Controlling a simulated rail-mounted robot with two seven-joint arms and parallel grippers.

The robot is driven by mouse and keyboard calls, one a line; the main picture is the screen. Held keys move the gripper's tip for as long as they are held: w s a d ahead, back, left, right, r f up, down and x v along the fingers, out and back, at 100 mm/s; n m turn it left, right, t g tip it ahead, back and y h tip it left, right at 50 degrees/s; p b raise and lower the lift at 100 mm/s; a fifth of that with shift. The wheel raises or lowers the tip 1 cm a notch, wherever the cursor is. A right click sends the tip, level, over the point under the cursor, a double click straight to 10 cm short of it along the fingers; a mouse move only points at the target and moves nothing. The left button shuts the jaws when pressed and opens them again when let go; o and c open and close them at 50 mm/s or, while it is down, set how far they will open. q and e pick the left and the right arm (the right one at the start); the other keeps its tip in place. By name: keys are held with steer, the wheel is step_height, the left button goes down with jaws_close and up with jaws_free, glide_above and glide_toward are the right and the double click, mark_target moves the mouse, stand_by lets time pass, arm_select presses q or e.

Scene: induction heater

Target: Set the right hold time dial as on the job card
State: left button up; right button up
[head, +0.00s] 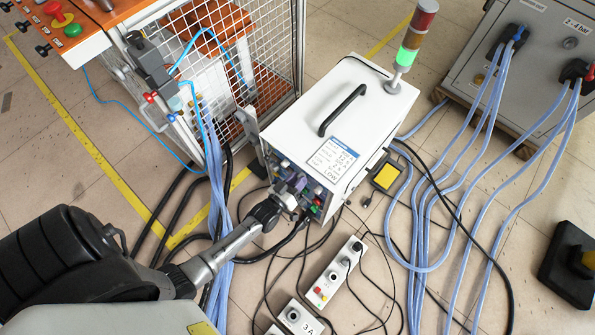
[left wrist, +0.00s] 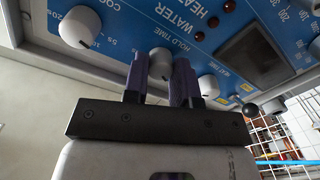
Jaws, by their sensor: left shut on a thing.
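The white induction heater (head: 345,105) stands on the floor with its control panel facing me. A job card (head: 334,160) lies on its top; its last line seems to read LOW, and the rest is too small to read surely. My left gripper (head: 294,184) is at the panel. In the left wrist view its purple fingers (left wrist: 161,80) are shut around a white dial (left wrist: 159,62) beside the HOLD TIME lettering. The fingers hide much of this dial, and I cannot read its setting. My right gripper is not in view.
Other white dials sit close by on the blue panel, one to the left (left wrist: 80,28) and one to the right (left wrist: 209,86). A wire cage (head: 265,45) stands left of the heater. Hoses and cables (head: 425,215) and a small switch box (head: 334,272) lie on the floor.

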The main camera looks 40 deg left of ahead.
arm_select(q)
steer(key=shift+n+p, duration=0.3)
steer(key=shift+n, duration=0.2)
stand_by(0.3)
steer(key=o, duration=0.9)
steer(key=shift+s+d+r+p, duration=0.15)
steer(key=shift+s+p, duration=0.65)
steer(key=shift+s, duration=1.5)
steer(key=shift+s+d+f+p, duration=0.15)
steer(key=shift+s+p, duration=0.7)
steer(key=shift+s, duration=1.5)
steer(key=shift+s+d+r+p, duration=0.2)
steer(key=shift+s+p, duration=0.6)
steer(key=shift+s, duration=1.5)
